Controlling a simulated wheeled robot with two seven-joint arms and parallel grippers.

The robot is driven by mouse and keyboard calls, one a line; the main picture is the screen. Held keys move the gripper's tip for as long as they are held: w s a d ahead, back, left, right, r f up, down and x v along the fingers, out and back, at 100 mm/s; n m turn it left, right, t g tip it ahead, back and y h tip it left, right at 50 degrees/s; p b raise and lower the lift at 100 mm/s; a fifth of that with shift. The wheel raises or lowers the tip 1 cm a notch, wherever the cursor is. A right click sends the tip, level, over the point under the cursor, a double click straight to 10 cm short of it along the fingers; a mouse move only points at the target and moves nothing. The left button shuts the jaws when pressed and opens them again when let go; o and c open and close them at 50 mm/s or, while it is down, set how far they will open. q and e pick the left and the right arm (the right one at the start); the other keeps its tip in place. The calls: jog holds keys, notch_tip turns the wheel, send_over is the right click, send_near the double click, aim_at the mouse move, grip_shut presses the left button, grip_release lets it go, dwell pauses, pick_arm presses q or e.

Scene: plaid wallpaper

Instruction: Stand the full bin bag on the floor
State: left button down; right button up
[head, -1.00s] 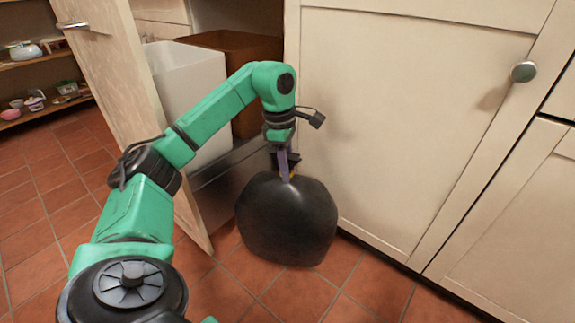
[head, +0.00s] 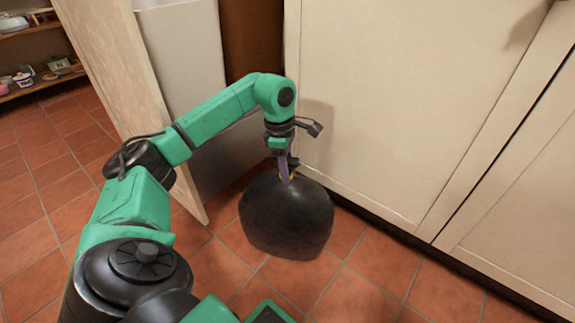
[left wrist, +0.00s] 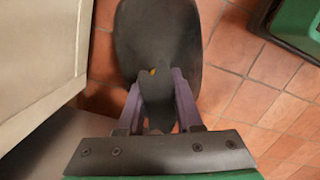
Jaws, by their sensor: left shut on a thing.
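The full black bin bag (head: 287,222) is upright, its rounded body low over the tiles in front of the cupboard. I cannot tell for sure whether its base touches the floor. My left gripper (head: 289,176) is above it, pointing down, shut on the bag's gathered top. In the left wrist view the gripper's two purple fingers (left wrist: 158,100) pinch the dark neck, with a small yellow bit showing, and the bag's body (left wrist: 157,35) spreads beyond them. My right gripper does not show.
An open cupboard door (head: 135,95) stands left of the bag. Behind my arm are a white bin (head: 185,55) and a brown bin (head: 252,40). Closed cream cupboard fronts (head: 400,110) rise close on the right. Terracotta floor (head: 375,270) is clear in front and to the right.

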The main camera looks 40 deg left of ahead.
pick_arm(q)
jog(key=shift+f, duration=0.15)
jog(key=c, duration=0.9)
grip_release()
jog(key=shift+f, duration=0.15)
jog(key=o, duration=0.3)
